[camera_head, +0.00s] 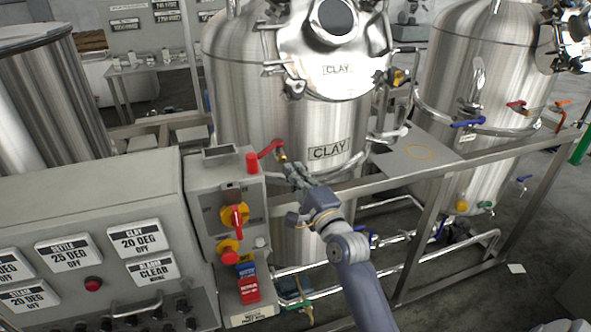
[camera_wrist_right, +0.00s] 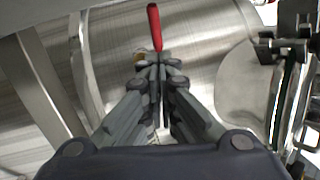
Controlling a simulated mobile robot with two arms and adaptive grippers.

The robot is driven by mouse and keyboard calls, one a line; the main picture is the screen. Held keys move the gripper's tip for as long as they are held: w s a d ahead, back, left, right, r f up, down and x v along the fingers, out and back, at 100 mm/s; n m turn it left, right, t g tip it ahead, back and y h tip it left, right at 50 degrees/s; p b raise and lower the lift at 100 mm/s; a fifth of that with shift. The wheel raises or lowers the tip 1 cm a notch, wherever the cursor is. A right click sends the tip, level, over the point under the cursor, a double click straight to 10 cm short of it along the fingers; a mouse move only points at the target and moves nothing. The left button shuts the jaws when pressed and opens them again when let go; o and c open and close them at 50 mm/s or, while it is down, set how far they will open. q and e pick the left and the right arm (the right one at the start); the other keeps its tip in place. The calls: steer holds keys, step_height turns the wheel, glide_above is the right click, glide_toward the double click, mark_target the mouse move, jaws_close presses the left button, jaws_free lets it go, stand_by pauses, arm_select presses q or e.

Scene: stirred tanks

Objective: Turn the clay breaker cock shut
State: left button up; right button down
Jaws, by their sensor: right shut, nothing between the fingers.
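The steel clay tank (camera_head: 240,105) carries two CLAY labels. My right gripper (camera_head: 293,170) is shut and empty, just below the brass body. In the right wrist view the red lever (camera_wrist_right: 154,27) stands just beyond the closed fingertips (camera_wrist_right: 157,60), and the brass (camera_wrist_right: 139,55) shows beside them. Whether the fingertips touch the cock cannot be told. My left gripper is not in view.
A grey control cabinet (camera_head: 80,190) with readout plates stands at left. Its side panel holds a red rotary switch (camera_head: 236,216), close to my right arm. A metal frame rail (camera_head: 400,178) runs in front of the tanks. A second steel tank (camera_head: 440,80) stands at right.

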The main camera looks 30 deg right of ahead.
steer(key=s+a, duration=0.1)
steer(key=s, duration=0.1)
arm_select(q)
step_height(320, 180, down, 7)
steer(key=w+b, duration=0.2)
steer(key=b, duration=0.5)
arm_select(e)
steer(key=m+g+y, duration=0.2)
steer(key=m+y, duration=0.8)
steer(key=y, duration=0.1)
glide_toward(267, 151)
arm_select(q)
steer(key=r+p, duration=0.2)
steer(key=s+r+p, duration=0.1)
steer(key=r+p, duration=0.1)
steer(key=p, duration=0.1)
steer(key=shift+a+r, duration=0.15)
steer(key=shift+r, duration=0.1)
arm_select(e)
steer(key=f+x, duration=0.1)
steer(key=x, duration=0.5)
steer(key=shift+w+a+f, duration=0.3)
steer(key=shift+w+f, duration=0.1)
steer(key=shift+w, duration=0.1)
